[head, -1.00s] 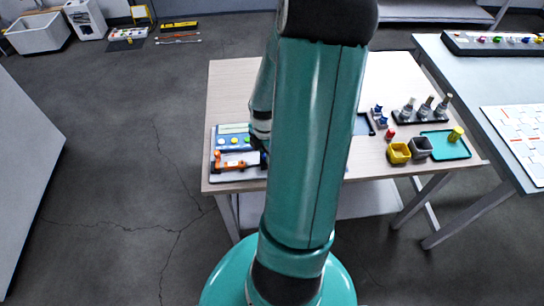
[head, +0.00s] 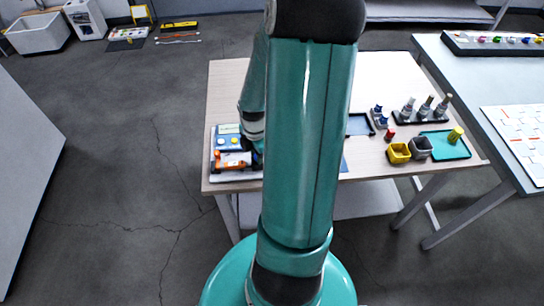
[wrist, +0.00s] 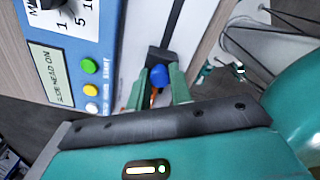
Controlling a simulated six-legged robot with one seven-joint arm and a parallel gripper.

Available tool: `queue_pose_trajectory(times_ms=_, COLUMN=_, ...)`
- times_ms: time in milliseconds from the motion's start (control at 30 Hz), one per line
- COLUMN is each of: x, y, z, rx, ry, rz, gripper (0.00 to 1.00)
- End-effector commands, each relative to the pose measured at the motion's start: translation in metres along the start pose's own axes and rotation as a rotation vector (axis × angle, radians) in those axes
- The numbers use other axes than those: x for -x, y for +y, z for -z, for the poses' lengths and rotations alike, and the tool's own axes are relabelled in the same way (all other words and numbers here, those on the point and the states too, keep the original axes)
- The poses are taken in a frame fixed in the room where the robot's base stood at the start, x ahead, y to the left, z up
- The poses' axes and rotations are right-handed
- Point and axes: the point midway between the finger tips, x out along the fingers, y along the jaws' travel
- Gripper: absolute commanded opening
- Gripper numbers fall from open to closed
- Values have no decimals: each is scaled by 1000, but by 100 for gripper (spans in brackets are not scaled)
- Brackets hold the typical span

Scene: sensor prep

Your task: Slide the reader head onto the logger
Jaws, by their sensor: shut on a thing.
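The logger (wrist: 97,25) is a blue panel at the left of the wrist view, with a dial, coloured buttons and a display reading "SLIDE HEAD ON". In the head view the logger (head: 226,130) lies at the table's left front. My gripper (wrist: 156,92) is beside the logger's button edge, its teal fingers shut on a small part with a blue end (wrist: 159,75) and some orange, seemingly the reader head. A black block sits just beyond the fingertips; I cannot tell whether it touches. In the head view, an orange piece (head: 233,159) shows on the logger's near side, and my arm hides what is right of it.
The wooden table (head: 395,75) holds yellow (head: 399,153) and grey (head: 420,148) bins, a teal tray (head: 446,150), and a black rack of bottles (head: 421,118) at right. A second table (head: 480,80) stands beyond. The table's front edge is close to the logger.

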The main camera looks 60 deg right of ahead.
Motion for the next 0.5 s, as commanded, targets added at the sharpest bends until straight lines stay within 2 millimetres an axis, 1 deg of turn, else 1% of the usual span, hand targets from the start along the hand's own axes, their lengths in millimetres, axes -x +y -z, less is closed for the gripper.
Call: queue_pose_trajectory(times_ms=500, x=1, y=9, z=12, rx=0, ry=-1, rz=-4, gripper=8)
